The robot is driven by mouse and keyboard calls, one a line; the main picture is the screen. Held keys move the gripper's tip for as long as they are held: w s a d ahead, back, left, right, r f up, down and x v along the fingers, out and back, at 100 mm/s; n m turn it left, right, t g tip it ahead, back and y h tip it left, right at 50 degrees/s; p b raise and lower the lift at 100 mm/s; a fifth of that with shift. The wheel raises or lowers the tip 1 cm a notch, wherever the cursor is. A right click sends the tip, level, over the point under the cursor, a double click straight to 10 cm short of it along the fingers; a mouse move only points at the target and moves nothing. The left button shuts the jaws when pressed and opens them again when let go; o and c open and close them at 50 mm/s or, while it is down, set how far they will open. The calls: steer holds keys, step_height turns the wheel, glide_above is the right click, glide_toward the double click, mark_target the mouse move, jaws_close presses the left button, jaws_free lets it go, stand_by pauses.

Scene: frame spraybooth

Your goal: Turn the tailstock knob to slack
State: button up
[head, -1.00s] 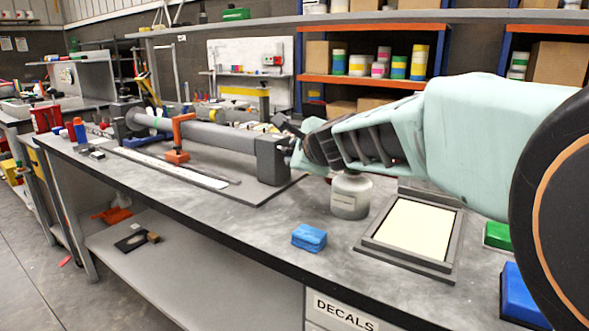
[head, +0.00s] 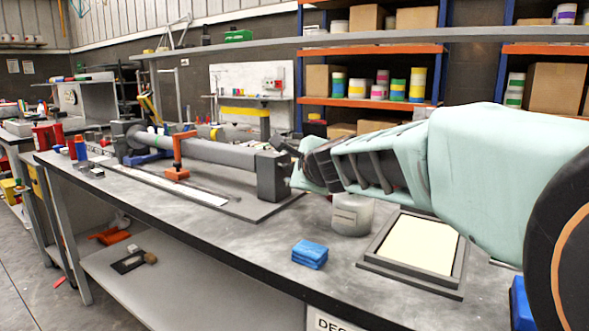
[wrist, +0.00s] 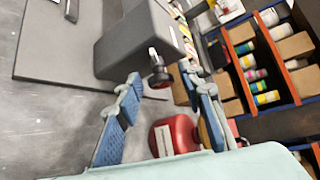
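The tailstock is a dark grey block (head: 271,176) at the right end of the long grey spit on the bench; it also shows in the wrist view (wrist: 128,47). Its knob (wrist: 158,72), dark with a reddish face, sticks out on a short light stem. My gripper (wrist: 163,82) is open, with its blue-padded fingers on either side of the knob. Gaps show between the knob and both fingers. In the head view my gripper (head: 289,158) is at the tailstock's right side and hides the knob.
A labelled jar (head: 352,214) stands just below my arm. A red container (wrist: 174,136) shows below the fingers in the wrist view. A blue block (head: 310,254) and a framed cream pad (head: 419,247) lie on the bench. An orange clamp (head: 178,160) stands along the spit.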

steer(key=shift+r+p, duration=0.15)
steer(key=shift+p, duration=0.25)
steer(key=g+p, duration=0.1)
steer(key=p, duration=0.3)
steer(key=shift+r+m, duration=0.25)
steer(key=shift+m, duration=0.05)
steer(key=m+g+p, duration=0.1)
steer(key=p, duration=0.6)
steer(key=m+g+y+p, duration=0.1)
steer(key=g+p, duration=0.1)
steer(key=p, duration=0.5)
steer(key=shift+w+d+r+p, duration=0.15)
steer(key=shift+w+r+p, duration=0.05)
steer(key=shift+p, duration=0.2)
steer(key=m+g+p, duration=0.1)
steer(key=p, duration=0.4)
steer(key=g+y+p, duration=0.1)
steer(key=g+p, duration=0.1)
steer(key=p, duration=0.3)
steer(key=shift+w+d+r+m+p, duration=0.1)
steer(key=shift+w+d+m+p, duration=0.1)
steer(key=shift+m+p, duration=0.2)
steer(key=y+p, duration=0.1)
steer(key=p, duration=0.2)
steer(key=shift+m+g, duration=0.3)
steer(key=shift+g, duration=0.1)
